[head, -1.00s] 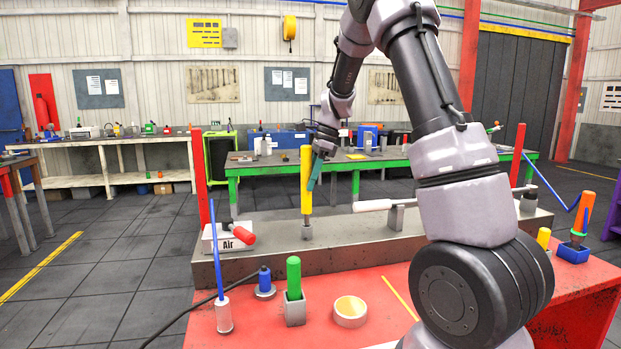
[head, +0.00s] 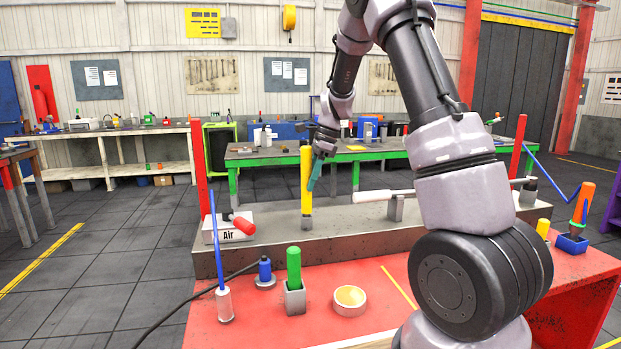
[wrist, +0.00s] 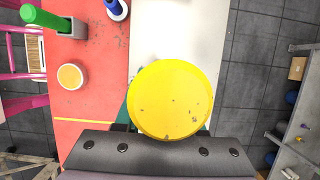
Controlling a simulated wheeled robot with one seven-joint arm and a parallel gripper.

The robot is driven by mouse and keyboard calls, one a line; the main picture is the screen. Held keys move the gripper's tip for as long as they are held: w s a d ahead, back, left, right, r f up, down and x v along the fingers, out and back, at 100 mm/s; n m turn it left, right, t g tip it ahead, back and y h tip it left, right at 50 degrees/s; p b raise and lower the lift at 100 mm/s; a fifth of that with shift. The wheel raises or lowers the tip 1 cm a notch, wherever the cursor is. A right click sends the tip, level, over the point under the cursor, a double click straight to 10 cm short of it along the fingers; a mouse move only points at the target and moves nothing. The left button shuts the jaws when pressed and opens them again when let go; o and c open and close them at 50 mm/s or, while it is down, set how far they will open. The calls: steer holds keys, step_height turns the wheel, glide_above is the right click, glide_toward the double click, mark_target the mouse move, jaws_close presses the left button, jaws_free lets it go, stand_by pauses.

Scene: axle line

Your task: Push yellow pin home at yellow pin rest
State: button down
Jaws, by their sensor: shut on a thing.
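The yellow pin (head: 306,180) stands upright in the head view. Its lower end meets a small grey metal block, the yellow pin rest (head: 306,223), on the grey beam. My gripper (head: 314,172) is shut on the pin from the right side, partway up. How deep the pin sits inside the rest cannot be told.
On the red table stand a green pin in a grey block (head: 294,270), a tape roll (head: 349,299), a blue rod in a white base (head: 222,303) and a small blue piece (head: 265,272). An Air box with red handle (head: 228,229) sits left on the beam; a white-handled lever (head: 375,196) lies right.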

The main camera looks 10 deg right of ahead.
steer(key=shift+f, duration=0.6)
steer(key=shift+c, duration=2.1)
jaws_free()
steer(key=v, duration=1)
steer(key=shift+r, duration=0.4)
steer(key=shift+d, duration=0.1)
steer(key=s+r+n+t, duration=0.3)
steer(key=s+r+n, duration=0.55)
steer(key=s, duration=0.65)
steer(key=s+n+t+h, duration=0.2)
steer(key=s+n+t, duration=0.2)
steer(key=s, duration=1)
steer(key=shift+d+r+n, duration=0.25)
steer(key=shift+d+n, duration=0.25)
steer(key=shift+n, duration=0.15)
